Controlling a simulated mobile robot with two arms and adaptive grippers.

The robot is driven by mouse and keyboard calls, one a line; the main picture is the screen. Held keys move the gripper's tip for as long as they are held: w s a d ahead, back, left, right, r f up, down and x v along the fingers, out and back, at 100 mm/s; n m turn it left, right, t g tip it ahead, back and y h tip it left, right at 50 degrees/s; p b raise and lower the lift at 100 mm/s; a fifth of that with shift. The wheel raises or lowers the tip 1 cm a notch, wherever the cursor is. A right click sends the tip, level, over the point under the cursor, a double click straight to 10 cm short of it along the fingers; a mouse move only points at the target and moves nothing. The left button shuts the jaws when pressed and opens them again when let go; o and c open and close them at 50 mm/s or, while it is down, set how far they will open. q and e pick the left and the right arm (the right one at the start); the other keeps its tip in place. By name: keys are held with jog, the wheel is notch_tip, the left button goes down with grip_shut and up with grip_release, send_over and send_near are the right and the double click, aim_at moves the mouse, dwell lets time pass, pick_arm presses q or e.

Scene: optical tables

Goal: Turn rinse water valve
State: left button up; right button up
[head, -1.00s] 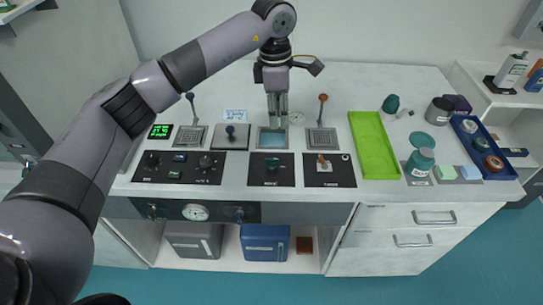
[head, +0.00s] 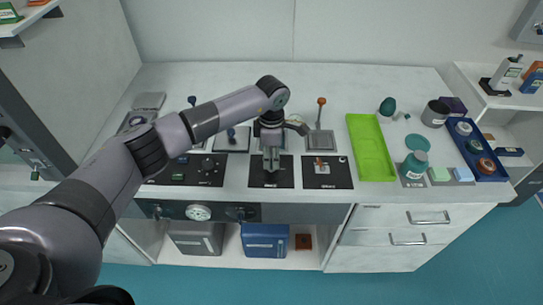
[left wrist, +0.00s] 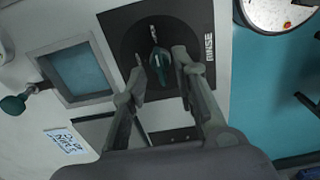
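The rinse water valve is a dark green handle (left wrist: 160,66) on a black panel marked RINSE (left wrist: 200,85) in the left wrist view. In the head view the same panel (head: 284,179) is at the table's front edge, and my gripper largely hides the handle. My left gripper (left wrist: 160,60) points down over the panel and also shows in the head view (head: 271,165). Its fingers are apart, one on each side of the green handle. I cannot tell whether either finger touches it. My right gripper is in neither view.
A black panel with knobs (head: 208,172) lies left of the rinse panel, and another black panel with an orange-brown handle (head: 320,168) lies right. Behind stands an orange-topped lever (head: 321,102).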

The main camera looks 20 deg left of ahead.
pick_arm(q)
jog(key=shift+f, duration=0.8)
jog(key=shift+c, duration=0.2)
grip_shut()
